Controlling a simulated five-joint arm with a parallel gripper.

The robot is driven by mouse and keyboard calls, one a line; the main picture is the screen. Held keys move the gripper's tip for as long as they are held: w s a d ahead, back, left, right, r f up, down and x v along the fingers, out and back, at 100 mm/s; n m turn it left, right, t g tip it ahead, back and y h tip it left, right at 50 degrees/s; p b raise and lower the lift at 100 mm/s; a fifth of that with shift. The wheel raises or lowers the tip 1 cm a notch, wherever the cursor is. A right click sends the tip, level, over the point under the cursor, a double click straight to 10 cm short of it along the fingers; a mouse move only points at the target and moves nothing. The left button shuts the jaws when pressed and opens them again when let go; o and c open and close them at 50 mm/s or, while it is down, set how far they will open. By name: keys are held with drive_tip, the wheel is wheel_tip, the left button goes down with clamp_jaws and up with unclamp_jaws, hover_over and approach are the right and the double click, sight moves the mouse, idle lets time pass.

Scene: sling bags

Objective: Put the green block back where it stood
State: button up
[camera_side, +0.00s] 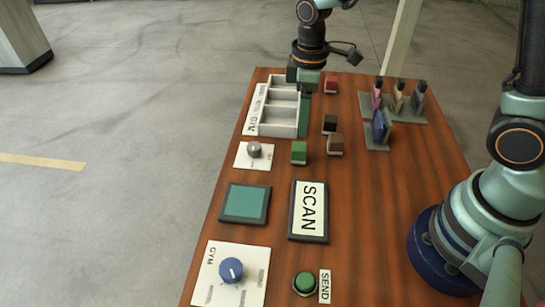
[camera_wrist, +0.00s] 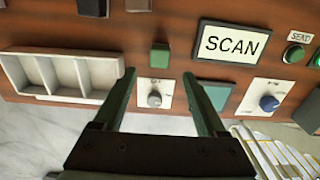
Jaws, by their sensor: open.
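The green block (camera_side: 299,152) stands upright on the wooden table, between the small grey knob panel and the brown block. It also shows in the wrist view (camera_wrist: 160,57), beyond and between my fingertips. My gripper (camera_side: 305,88) is over the far end of the table by the tray, apart from the green block. Its two fingers are spread in the wrist view (camera_wrist: 159,76), with nothing held between them. The exact fingertip height above the table is hard to tell.
A white tray (camera_side: 298,118) with three empty-looking compartments stands at the far left. Red (camera_side: 331,85), black (camera_side: 329,124) and brown (camera_side: 335,145) blocks stand to the right. The SCAN panel (camera_side: 309,237), teal pad (camera_side: 245,203), blue knob (camera_side: 231,270) and SEND button (camera_side: 305,282) lie nearer.

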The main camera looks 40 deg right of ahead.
drive_tip(key=s+d+r+m+t, duration=0.2)
drive_tip(key=s+d+r+m, duration=0.1)
drive_tip(key=r, duration=0.3)
drive_tip(key=s+d+r+m+t, duration=0.3)
drive_tip(key=s+d+r+m, duration=0.1)
drive_tip(key=s+r+m, duration=0.1)
drive_tip(key=shift+s+r+m+t, duration=0.3)
drive_tip(key=shift+r+m, duration=0.2)
drive_tip(key=shift+r, duration=0.75)
